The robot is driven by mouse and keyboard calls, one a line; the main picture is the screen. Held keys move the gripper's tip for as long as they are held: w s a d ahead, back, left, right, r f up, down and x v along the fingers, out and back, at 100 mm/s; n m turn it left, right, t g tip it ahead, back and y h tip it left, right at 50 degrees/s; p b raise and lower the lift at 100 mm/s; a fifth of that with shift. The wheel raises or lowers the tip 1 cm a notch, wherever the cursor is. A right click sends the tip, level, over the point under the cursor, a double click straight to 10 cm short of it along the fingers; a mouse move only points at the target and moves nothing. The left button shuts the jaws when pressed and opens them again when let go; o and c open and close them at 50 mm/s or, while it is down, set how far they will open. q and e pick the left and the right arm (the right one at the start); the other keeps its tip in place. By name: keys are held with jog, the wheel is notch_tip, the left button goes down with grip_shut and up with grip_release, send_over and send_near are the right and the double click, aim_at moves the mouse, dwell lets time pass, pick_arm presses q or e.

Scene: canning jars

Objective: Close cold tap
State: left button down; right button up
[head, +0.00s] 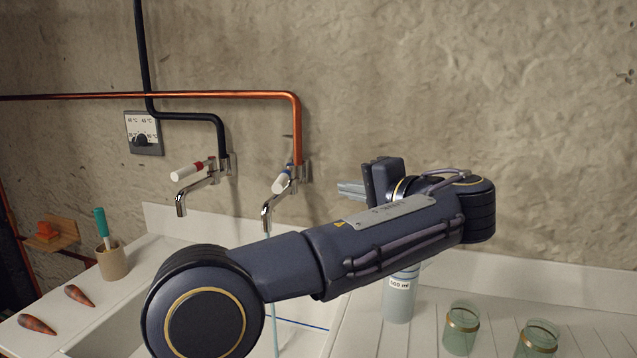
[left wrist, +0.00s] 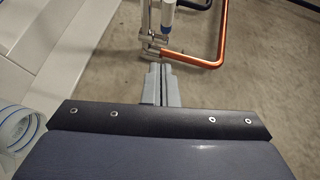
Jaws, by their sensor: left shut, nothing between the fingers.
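The cold tap (head: 274,198), with a white lever marked by a blue band, is on the wall at the end of the copper pipe. Its lever (head: 281,184) also shows at the top of the left wrist view (left wrist: 168,14). A thin water stream (head: 275,335) shows in the sink below its spout; my arm hides part of it. My left gripper (head: 350,188) is to the right of the tap, with its fingers pointing left towards it. The fingers (left wrist: 161,84) are shut and empty, apart from the lever. My right gripper is not in view.
The red-banded tap (head: 197,186) is to the left. A measuring jug (head: 398,300) and green jars (head: 461,328) stand on the drainer at right. Carrots (head: 79,295) and a brush pot (head: 112,262) are at left. Copper pipe (head: 230,95) runs along the wall.

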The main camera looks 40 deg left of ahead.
pick_arm(q)
send_near(288, 179)
jog(key=w+a, duration=0.2)
jog(key=w, duration=0.2)
jog(key=shift+s+a+f, duration=0.2)
jog(key=shift+s+a, duration=0.25)
jog(key=shift+a, duration=0.15)
jog(key=shift+s+a+f, duration=0.25)
jog(key=shift+s+a, duration=0.25)
jog(key=shift+a, duration=0.1)
jog(key=shift+s+a+f, duration=0.15)
jog(key=shift+s+a, duration=0.15)
jog(key=shift+a, duration=0.2)
